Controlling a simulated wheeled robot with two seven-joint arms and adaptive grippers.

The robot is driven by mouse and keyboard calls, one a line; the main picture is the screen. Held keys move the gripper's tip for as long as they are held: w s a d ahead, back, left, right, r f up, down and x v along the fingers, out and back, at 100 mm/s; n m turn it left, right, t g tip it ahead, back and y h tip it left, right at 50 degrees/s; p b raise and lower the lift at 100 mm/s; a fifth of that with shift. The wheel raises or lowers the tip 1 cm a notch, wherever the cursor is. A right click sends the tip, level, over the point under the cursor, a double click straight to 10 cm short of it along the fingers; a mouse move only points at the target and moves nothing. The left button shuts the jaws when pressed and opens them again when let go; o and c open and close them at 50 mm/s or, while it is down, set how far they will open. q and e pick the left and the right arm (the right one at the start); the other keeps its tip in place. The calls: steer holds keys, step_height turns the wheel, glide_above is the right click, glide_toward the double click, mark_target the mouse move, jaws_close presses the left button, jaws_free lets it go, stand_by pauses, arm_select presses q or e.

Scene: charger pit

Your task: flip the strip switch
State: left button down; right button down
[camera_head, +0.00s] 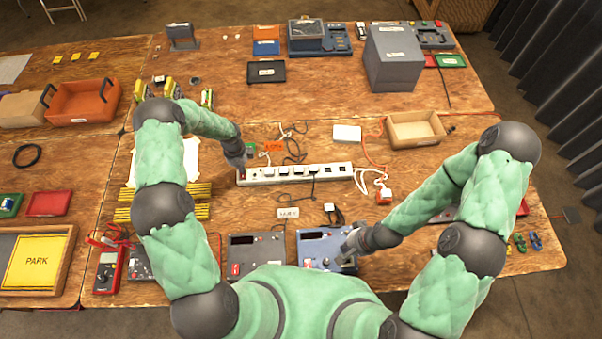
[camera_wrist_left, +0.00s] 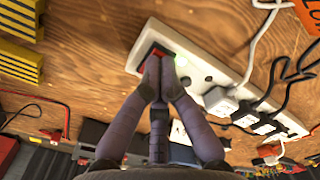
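The white power strip (camera_head: 294,173) lies on the wooden table in the middle of the head view, with several plugs in its sockets. Its red switch (camera_wrist_left: 154,54) is at the left end of the strip in the left wrist view, with a green glow just beside it. My left gripper (camera_wrist_left: 153,64) has its fingers together, with the tips at the red switch and partly covering it; in the head view it is at the strip's left end (camera_head: 242,163). I cannot tell the switch's position. My right gripper (camera_head: 347,256) is low over the blue device (camera_head: 322,245); its fingers are too small to read.
White and black cords run from the strip (camera_wrist_left: 225,75). A white box (camera_head: 347,134) and a cardboard tray (camera_head: 415,130) stand behind it. Yellow-black blocks (camera_head: 196,191) lie to its left. A grey device (camera_head: 256,252) sits in front, left of the blue one.

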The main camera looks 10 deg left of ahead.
arm_select(q)
steer(key=shift+f+b, duration=0.3)
steer(key=shift+f, duration=0.1)
arm_select(e)
steer(key=shift+f, duration=0.35)
arm_select(q)
steer(key=shift+r, duration=0.1)
arm_select(e)
steer(key=shift+r, duration=0.1)
